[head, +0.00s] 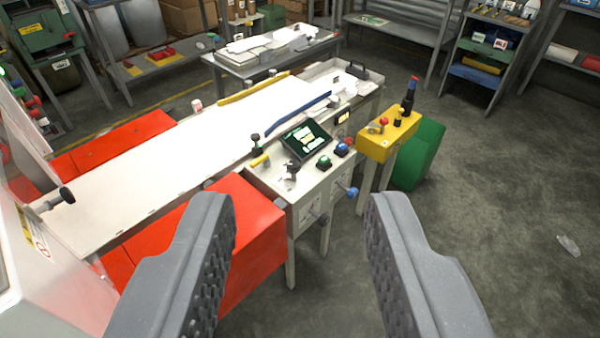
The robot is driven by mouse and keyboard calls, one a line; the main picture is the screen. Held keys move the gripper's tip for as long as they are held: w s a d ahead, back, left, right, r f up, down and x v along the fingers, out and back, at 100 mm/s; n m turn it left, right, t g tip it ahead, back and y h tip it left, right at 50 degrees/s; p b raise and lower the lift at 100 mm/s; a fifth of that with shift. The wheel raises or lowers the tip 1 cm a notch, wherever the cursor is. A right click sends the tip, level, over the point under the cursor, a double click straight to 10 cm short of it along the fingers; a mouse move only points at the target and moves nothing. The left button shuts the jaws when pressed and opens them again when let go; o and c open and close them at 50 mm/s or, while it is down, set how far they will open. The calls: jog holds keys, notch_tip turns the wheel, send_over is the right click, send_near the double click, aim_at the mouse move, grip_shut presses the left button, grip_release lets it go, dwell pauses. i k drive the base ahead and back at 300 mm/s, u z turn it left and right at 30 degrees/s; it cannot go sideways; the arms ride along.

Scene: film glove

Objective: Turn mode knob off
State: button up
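A pale control cabinet (305,190) with a tilted dark screen (306,138) stands in the middle. Its top carries a dark knob-like part (290,170), a green button (325,162), a blue button (341,150) and a yellow lever-like part (260,160). A blue-ended knob (352,192) sticks out low on its right side. The labels are too small to read, so I cannot tell which part is the mode knob or its setting. My gripper (301,207) is open and empty, its two grey fingers wide apart in the foreground, nearer the camera than the cabinet.
A long white machine bed (180,160) with red boxes (245,230) below runs left. A yellow box (388,138) with a dark, red-topped post and a green bin (420,155) stand right of the cabinet. Shelves line the back. The grey floor (510,220) at right is mostly clear.

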aim_at(294, 166)
jog(key=k, duration=1.15)
jog(key=z, duration=0.35)
jog(key=i, duration=2.3)
jog(key=u, duration=0.7)
